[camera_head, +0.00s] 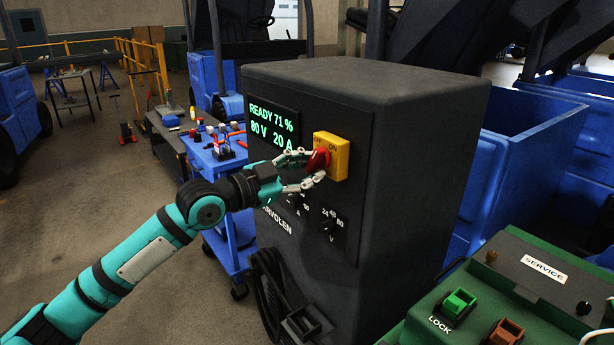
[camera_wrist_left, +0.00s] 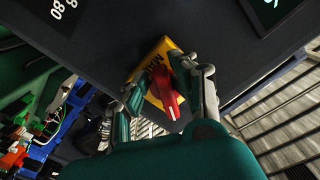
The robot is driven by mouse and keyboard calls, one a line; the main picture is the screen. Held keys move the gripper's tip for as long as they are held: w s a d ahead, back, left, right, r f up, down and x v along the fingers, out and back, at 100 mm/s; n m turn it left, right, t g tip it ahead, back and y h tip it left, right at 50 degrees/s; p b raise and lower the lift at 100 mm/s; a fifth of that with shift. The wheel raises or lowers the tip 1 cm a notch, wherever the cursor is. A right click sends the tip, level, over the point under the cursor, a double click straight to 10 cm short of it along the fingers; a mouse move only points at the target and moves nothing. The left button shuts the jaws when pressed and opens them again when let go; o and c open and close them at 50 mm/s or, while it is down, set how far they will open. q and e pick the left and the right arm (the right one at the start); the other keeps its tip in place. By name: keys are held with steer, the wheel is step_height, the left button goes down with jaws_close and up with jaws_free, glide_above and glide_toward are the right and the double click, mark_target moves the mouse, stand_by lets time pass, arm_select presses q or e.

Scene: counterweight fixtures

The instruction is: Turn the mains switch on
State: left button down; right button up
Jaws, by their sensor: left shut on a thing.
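The mains switch is a red knob (camera_head: 318,160) on a yellow plate (camera_head: 341,156) on the front of a dark grey charger cabinet (camera_head: 400,180). "ON" is lettered at the plate's upper right. My left gripper (camera_head: 310,166) is shut on the red knob, one finger above and one below it. In the left wrist view the red knob (camera_wrist_left: 165,88) sits between the two fingers, over the yellow plate (camera_wrist_left: 158,50) with "MAIN" lettering. The fingers hide part of the plate. The display (camera_head: 273,125) is lit and reads "READY 71 %, 80 V 20 A". My right gripper is not in view.
Two smaller dials (camera_head: 330,225) sit below the switch. A black cable (camera_head: 270,290) hangs at the cabinet's lower front. A green service box (camera_head: 500,300) with a green LOCK button stands at the lower right. A blue tool cart (camera_head: 228,225) stands behind my left arm.

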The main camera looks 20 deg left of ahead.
arm_select(q)
steer(key=shift+w+a+r+m, duration=0.15)
steer(key=shift+a+r+m, duration=0.1)
steer(key=shift+r+m, duration=0.25)
steer(key=shift+r, duration=0.1)
steer(key=shift+w+a+r+m+b, duration=0.1)
steer(key=shift+m+b, duration=0.25)
steer(key=shift+m, duration=0.65)
steer(key=c, duration=1.1)
jaws_free()
steer(key=shift+w, duration=0.15)
steer(key=shift+w+d+f, duration=0.15)
steer(key=shift+d+f, duration=0.2)
steer(key=shift+s+a+f, duration=0.1)
steer(key=shift+s+a, duration=0.05)
steer(key=shift+s, duration=0.05)
